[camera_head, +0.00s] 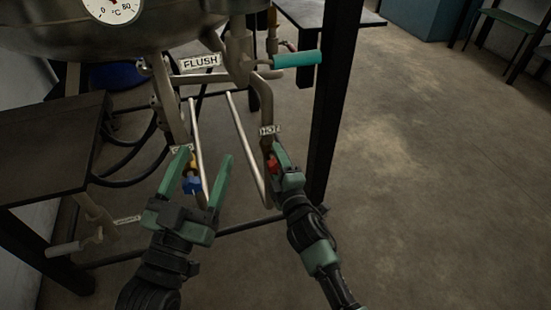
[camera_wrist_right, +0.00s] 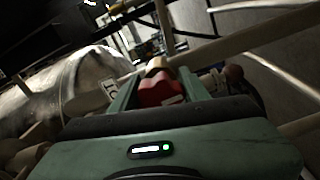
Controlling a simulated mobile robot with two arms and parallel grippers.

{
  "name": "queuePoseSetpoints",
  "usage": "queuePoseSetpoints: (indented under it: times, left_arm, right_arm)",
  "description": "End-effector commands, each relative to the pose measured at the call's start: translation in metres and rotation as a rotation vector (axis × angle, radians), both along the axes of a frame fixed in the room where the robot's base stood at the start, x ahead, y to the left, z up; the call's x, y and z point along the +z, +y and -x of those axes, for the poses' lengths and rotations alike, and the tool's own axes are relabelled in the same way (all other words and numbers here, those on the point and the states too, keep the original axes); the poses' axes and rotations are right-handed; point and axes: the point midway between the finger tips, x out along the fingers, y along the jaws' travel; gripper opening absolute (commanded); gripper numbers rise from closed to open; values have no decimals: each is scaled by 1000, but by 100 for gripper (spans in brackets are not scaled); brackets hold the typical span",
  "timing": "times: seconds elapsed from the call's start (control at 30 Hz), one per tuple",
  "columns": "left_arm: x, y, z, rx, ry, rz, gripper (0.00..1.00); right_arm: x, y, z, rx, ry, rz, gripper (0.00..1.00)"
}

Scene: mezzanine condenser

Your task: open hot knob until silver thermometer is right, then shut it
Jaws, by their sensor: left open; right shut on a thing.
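The hot knob (camera_head: 272,166) is red and sits on a pipe under the HOT label (camera_head: 270,130). My right gripper (camera_head: 280,162) is shut on it. In the right wrist view the red knob (camera_wrist_right: 158,90) lies between the gripper's fingers. A blue knob (camera_head: 192,186) sits on the neighbouring pipe to the left. My left gripper (camera_head: 205,162) is open, with its fingers on either side of the blue knob; I cannot tell whether they touch it. A round silver thermometer (camera_head: 114,8) marked °C is on the vessel at the top left, cut off by the picture's edge.
A FLUSH label (camera_head: 200,62) and a teal-handled lever (camera_head: 297,59) are below the vessel (camera_head: 60,38). A black post (camera_head: 335,100) stands right of my right gripper. A dark table (camera_head: 50,150) is at left. The floor at right is clear.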

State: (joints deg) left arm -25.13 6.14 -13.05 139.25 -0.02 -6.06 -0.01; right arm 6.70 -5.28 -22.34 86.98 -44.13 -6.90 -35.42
Motion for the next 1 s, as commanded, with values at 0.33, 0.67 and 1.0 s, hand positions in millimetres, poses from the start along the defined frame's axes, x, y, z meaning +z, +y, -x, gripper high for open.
queuePoseSetpoints:
  times: [0.33,0.67,1.0]
  left_arm:
    - [-9,2,0,5,39,-8,67]
    - [-7,1,0,4,33,-7,67]
    - [-5,1,0,2,26,-6,67]
  right_arm:
    - [-2,-1,0,-1,20,-49,5]
    - [-3,0,0,-1,21,-51,48]
    - [-1,0,0,-1,17,-49,67]
